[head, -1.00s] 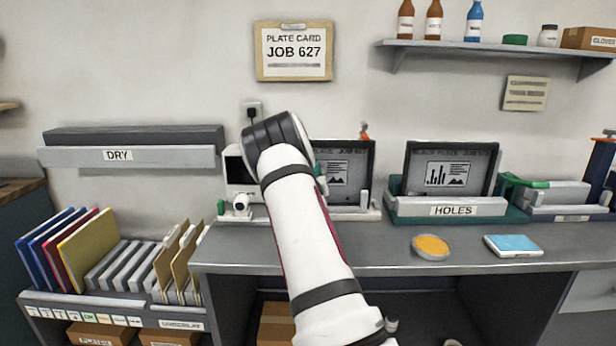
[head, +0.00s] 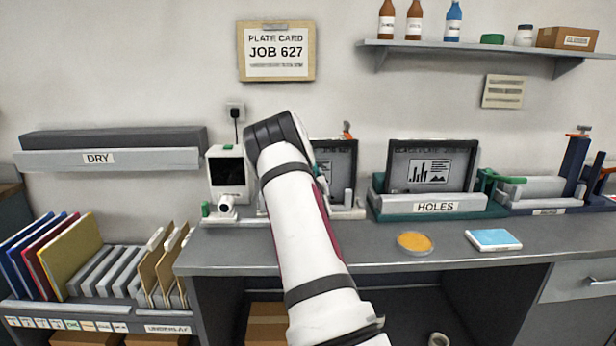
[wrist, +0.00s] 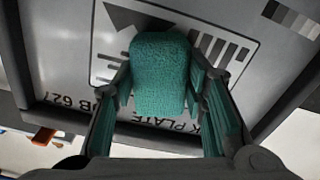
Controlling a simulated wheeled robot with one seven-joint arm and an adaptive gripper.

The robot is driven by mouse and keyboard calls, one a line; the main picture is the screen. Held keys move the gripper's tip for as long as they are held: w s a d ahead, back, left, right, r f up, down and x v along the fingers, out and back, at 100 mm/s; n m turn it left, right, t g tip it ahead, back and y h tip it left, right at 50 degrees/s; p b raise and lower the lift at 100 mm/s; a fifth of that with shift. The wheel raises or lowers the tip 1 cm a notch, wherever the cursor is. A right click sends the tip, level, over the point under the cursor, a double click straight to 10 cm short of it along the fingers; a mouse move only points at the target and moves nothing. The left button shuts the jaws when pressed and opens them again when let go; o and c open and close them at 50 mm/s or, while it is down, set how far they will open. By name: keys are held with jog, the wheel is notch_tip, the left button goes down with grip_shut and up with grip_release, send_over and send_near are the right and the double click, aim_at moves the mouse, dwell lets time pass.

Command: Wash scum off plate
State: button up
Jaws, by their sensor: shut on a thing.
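My gripper (wrist: 161,92) is shut on a teal sponge (wrist: 160,62), its fingers at the sponge's left and right sides in the wrist view. Behind the sponge is a grey plate (wrist: 76,20) with a printed chart and upside-down lettering. I cannot tell whether the sponge touches the plate. In the head view my arm hides the gripper and part of a framed plate (head: 340,158) at the counter's back. A second plate (head: 430,170) with a bar chart stands upright in the HOLES stand (head: 378,205). Scum is not clearly visible on either plate.
A dish of orange stuff (head: 414,243) and a blue-topped pad (head: 493,239) lie on the counter. A white device (head: 228,174) stands left of my arm. The DRY rack (head: 150,159) is on the wall. The counter's front right is otherwise clear.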

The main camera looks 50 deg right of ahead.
aim_at(329, 171)
jog(key=shift+s+d, duration=1)
jog(key=shift+s, duration=0.2)
jog(key=shift+s+d, duration=1)
jog(key=shift+s, duration=0.15)
jog(key=shift+w+a+b, duration=0.45)
jog(key=shift+w+a, duration=0.8)
jog(key=shift+w, duration=0.1)
jog(key=w+a+b, duration=0.5)
jog(key=w+a, duration=0.1)
jog(key=w, duration=0.2)
jog(key=shift+a+b, duration=0.3)
jog(key=shift+a, duration=0.05)
jog(key=shift+s+a, duration=0.1)
jog(key=shift+p+v, duration=1)
jog(key=shift+v, duration=1.9)
